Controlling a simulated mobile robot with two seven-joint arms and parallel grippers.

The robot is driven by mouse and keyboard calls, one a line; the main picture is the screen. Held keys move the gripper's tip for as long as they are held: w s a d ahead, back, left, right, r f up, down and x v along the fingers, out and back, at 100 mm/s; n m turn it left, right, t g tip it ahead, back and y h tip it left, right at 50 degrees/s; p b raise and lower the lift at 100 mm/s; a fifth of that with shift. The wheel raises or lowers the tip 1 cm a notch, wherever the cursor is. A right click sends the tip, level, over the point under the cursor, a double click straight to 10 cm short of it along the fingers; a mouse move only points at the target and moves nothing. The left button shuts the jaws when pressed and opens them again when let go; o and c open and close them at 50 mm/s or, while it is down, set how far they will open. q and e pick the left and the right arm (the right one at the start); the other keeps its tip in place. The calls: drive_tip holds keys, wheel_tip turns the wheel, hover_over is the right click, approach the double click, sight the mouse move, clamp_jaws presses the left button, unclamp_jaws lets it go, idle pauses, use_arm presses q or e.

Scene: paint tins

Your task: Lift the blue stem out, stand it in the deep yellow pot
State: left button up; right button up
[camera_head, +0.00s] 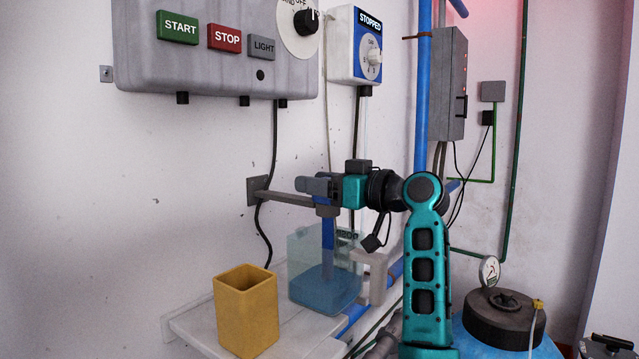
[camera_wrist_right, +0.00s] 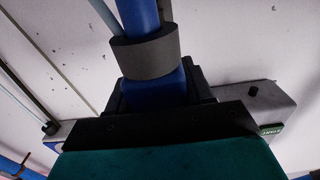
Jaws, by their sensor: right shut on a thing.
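The blue stem (camera_head: 328,236) stands upright, with its lower part inside a clear box of blue liquid (camera_head: 325,290) in the head view. My right gripper (camera_head: 320,187) is shut on the stem's upper end, above the box. In the right wrist view, the blue stem (camera_wrist_right: 143,15) runs from between the jaws through a grey collar (camera_wrist_right: 146,50). I cannot tell whether the collar belongs to the stem or the wall bracket. The deep yellow pot (camera_head: 246,315) stands upright and open-topped, left of and nearer than the box. My left gripper is not in view.
A grey bracket (camera_head: 285,199) reaches from the wall to the stem just below my right gripper. The pot and box stand on a pale shelf (camera_head: 194,325). A control box (camera_head: 220,60) hangs above; a blue drum (camera_head: 475,343) stands at right.

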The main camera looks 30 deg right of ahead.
drive_tip(key=c, duration=0.4)
drive_tip(key=shift+r+p, duration=1.05)
drive_tip(key=shift+r, duration=0.3)
drive_tip(key=shift+c, duration=0.2)
drive_tip(key=shift+r+p, duration=0.45)
drive_tip(key=shift+r, duration=2.3)
wheel_tip(320, 180, up, 10)
drive_tip(key=shift+r, duration=0.25)
